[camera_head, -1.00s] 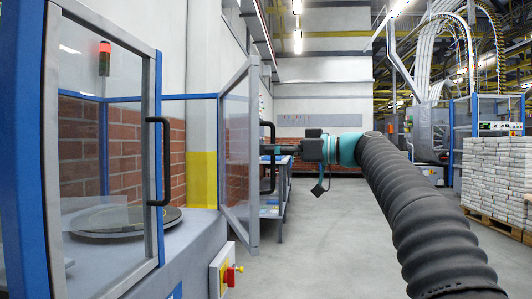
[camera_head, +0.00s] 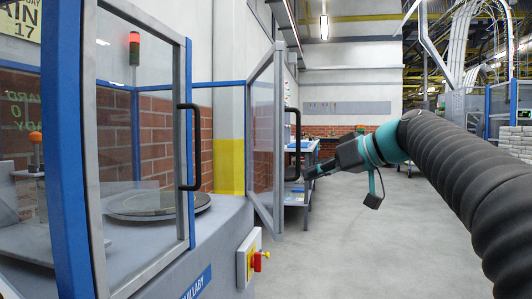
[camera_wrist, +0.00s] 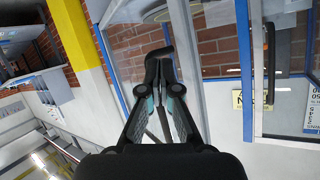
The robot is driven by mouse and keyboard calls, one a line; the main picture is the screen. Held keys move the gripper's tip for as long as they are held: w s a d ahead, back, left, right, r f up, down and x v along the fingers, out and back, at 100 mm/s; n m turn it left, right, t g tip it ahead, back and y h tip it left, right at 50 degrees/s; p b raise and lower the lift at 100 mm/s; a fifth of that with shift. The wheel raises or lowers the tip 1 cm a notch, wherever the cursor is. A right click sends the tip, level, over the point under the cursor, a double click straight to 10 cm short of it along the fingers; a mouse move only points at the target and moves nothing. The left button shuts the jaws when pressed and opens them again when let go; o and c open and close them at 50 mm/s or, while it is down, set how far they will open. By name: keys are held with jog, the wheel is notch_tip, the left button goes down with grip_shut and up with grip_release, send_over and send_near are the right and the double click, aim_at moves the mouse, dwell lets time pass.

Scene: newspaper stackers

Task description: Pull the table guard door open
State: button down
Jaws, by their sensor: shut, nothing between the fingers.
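The guard has two glazed, grey-framed door leaves above a grey machine table (camera_head: 225,225). The near leaf (camera_head: 188,215) at left carries a black bar handle (camera_head: 197,147). The farther leaf (camera_head: 279,130) stands swung outward at an angle, with a black handle (camera_head: 297,145) on its right edge. My gripper (camera_head: 306,177) is just right of that handle and low, tilted down to the left. Contact with it cannot be told. In the wrist view my gripper (camera_wrist: 162,58) is shut with nothing held, pointing toward glass and brick. A black handle (camera_wrist: 269,45) shows at right there.
A round plate (camera_head: 155,204) lies on the table behind the near leaf. Grey floor (camera_head: 350,240) at centre is open. Paper stacks (camera_head: 516,143) stand far right.

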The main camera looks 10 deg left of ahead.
jog(key=s+a+f+g+h, duration=0.1)
jog(key=a+f+g+h, duration=0.1)
jog(key=a+f+h, duration=0.35)
jog(key=n+t+h+b, duration=0.2)
jog(key=n+t+h, duration=0.2)
jog(key=t+h, duration=0.85)
send_near(272, 152)
jog(key=shift+g+h, duration=0.3)
jog(key=shift+g, duration=0.05)
jog(key=x, duration=0.7)
jog(key=shift+w+a+r, duration=0.2)
jog(key=shift+a, duration=0.05)
jog(key=shift+d, duration=0.1)
